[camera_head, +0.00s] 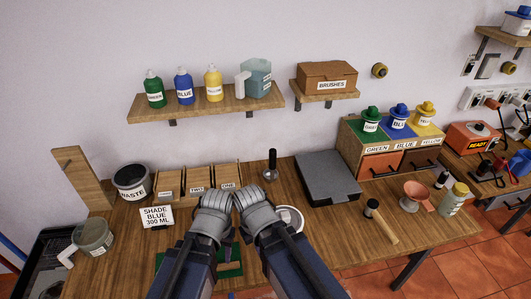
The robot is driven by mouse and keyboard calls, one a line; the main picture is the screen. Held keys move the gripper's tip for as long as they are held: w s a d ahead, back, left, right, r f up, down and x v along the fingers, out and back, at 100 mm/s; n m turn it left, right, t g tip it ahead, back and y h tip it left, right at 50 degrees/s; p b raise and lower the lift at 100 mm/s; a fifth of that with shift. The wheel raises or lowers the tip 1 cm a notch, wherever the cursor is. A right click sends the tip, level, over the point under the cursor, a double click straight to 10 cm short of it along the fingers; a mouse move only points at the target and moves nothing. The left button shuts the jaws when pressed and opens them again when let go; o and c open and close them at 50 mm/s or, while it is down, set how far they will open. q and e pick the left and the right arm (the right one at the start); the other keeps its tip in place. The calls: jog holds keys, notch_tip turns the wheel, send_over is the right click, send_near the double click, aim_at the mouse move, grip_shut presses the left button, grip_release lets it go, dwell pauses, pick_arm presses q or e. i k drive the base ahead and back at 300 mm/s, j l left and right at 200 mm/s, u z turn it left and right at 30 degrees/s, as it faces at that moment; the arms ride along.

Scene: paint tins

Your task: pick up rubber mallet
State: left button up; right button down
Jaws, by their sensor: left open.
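The rubber mallet (384,226) lies on the workbench right of centre. It has a black head at its upper left end and a light wooden handle pointing down to the right. My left gripper (217,200) is open above the middle of the bench, left of the mallet and well apart from it. My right gripper (246,197) is close beside the left one, also left of the mallet. Its jaws are too unclear to read. Nothing covers the mallet.
A grey flat box (327,177) lies behind the mallet. A pink funnel (413,195) and a labelled bottle (453,200) stand to its right. A white round dish (290,217) is partly hidden by my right arm. A WASTE bin (131,181) stands at left.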

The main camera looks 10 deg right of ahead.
aim_at(370, 211)
jog(key=k+z, duration=0.1)
jog(key=z, duration=1.35)
